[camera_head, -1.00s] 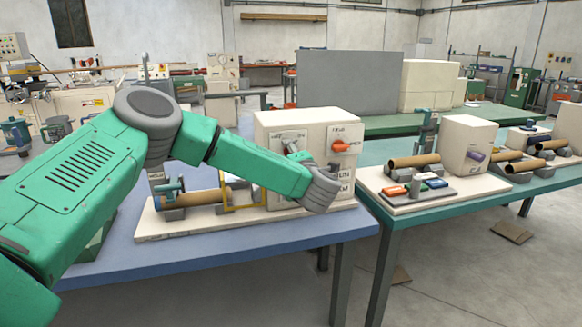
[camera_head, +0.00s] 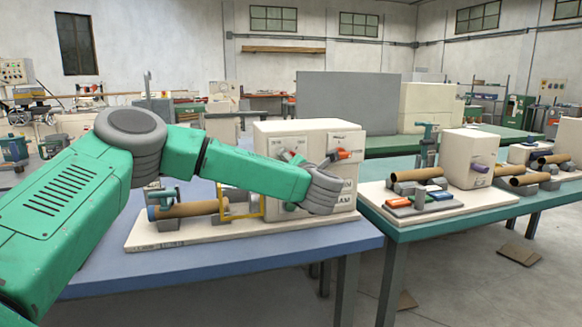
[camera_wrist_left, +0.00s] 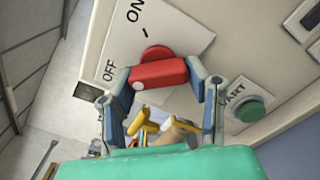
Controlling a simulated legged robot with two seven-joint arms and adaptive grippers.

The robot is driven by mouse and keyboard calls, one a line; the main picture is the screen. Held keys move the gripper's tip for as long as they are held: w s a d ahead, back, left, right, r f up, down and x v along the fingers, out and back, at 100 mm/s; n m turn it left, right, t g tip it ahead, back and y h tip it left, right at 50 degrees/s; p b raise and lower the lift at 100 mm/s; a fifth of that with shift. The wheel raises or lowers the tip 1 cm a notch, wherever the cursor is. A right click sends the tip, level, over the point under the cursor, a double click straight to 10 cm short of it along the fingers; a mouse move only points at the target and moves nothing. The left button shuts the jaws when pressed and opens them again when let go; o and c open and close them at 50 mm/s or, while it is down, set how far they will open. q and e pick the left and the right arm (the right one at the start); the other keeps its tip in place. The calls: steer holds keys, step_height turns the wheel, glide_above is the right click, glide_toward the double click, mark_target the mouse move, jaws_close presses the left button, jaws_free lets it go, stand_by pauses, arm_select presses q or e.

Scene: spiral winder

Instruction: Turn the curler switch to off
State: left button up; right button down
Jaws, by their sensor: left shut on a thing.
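I cannot tell exactly which mark the handle points to. In the head view my left wrist hides much of the box front and most of the gripper. My right gripper is not in view.
A green START button (camera_wrist_left: 251,108) is close to the right finger. A brown tube (camera_head: 187,210) and a yellow frame (camera_head: 244,207) stand left of the box on the blue table (camera_head: 215,262). Another machine (camera_head: 470,150) stands on the green table to the right.

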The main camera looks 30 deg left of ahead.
arm_select(q)
steer(key=shift+f, duration=0.35)
steer(key=o, duration=1.2)
steer(key=shift+c, duration=0.2)
steer(key=shift+r, duration=0.1)
steer(key=shift+s+d, duration=0.25)
steer(key=shift+d, duration=0.1)
steer(key=v, duration=1.1)
